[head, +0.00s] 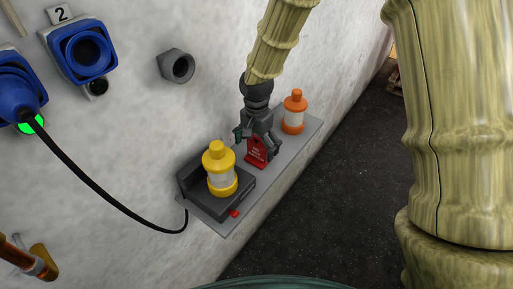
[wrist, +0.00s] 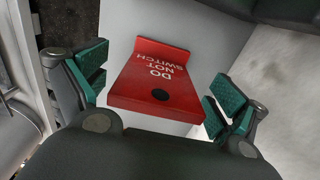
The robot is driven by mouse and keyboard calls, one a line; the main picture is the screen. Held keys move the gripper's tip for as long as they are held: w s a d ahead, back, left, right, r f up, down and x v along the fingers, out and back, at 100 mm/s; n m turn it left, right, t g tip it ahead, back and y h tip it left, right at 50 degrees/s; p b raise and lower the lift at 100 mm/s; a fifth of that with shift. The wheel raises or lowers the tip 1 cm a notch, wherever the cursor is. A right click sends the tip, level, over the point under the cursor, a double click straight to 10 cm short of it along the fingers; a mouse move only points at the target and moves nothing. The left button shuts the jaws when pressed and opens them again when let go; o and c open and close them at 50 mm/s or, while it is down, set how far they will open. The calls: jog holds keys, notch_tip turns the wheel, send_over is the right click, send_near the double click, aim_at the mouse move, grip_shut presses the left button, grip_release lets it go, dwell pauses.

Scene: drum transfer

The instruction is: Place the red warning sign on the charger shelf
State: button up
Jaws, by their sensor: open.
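The red warning sign (head: 256,152) stands on the grey charger shelf (head: 295,148), between the yellow lantern and the orange lantern. In the wrist view the sign (wrist: 150,82) reads "DO NOT SWITCH" and has a dark hole near its wide edge. My gripper (head: 255,138) is just above and around the sign in the head view. In the wrist view its green-padded fingers (wrist: 155,98) are spread, one on each side of the sign, with gaps between pads and sign. The shelf surface (wrist: 205,30) shows beneath the sign.
A yellow lantern (head: 219,171) sits in a black charger (head: 238,200) on the shelf's near end. An orange lantern (head: 294,112) stands at the far end. Blue sockets (head: 80,50) and a black cable (head: 100,190) are on the wall at left. Dark floor lies to the right.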

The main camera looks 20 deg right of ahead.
notch_tip(320, 180, up, 11)
jog(key=shift+r+b, duration=0.1)
jog(key=shift+b, duration=1.05)
